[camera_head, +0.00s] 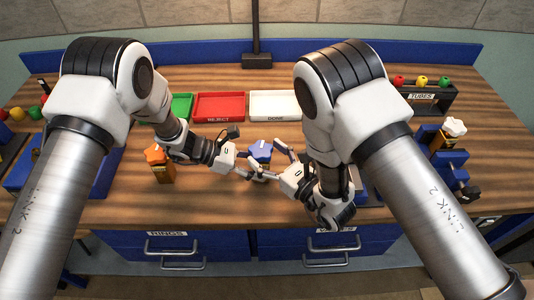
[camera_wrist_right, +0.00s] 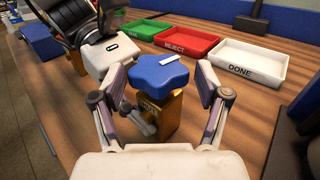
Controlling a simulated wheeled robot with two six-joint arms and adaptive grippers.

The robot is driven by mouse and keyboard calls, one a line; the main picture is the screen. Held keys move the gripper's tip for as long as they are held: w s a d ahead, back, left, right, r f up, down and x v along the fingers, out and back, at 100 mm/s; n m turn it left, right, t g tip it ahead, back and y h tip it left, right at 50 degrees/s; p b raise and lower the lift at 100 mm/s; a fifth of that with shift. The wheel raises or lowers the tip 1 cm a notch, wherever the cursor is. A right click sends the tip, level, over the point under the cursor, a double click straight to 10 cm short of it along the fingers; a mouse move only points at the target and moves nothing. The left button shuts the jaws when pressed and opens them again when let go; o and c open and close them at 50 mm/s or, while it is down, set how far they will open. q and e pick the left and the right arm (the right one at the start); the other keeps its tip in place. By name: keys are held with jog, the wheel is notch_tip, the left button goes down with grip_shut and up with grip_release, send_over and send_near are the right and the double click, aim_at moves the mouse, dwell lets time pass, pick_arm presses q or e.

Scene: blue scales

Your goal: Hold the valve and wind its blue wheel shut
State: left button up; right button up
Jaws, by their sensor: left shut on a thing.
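The valve has a blue lobed wheel (camera_head: 261,150) with a white mark, on a brown block-like body (camera_wrist_right: 160,115). It stands upright on the wooden table (camera_head: 215,195) between my two grippers. My left gripper (camera_head: 251,172) comes in from the left and is shut on the valve's body, below the wheel; part of it shows in the right wrist view (camera_wrist_right: 140,122). My right gripper (camera_head: 272,160) is open, with one finger on each side of the blue wheel (camera_wrist_right: 160,72). Small gaps seem to show between wheel and fingers. The body is partly hidden in the head view.
Behind the valve lie a green tray (camera_head: 181,107), a red REJECT tray (camera_head: 219,106) and a white DONE tray (camera_head: 274,105). An orange-wheeled valve (camera_head: 157,156) stands at left, a white-wheeled one (camera_head: 454,127) at right. A TUBES rack (camera_head: 428,97) is at back right.

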jog(key=shift+s, duration=0.1)
jog(key=v, duration=0.7)
jog(key=shift+d, duration=0.2)
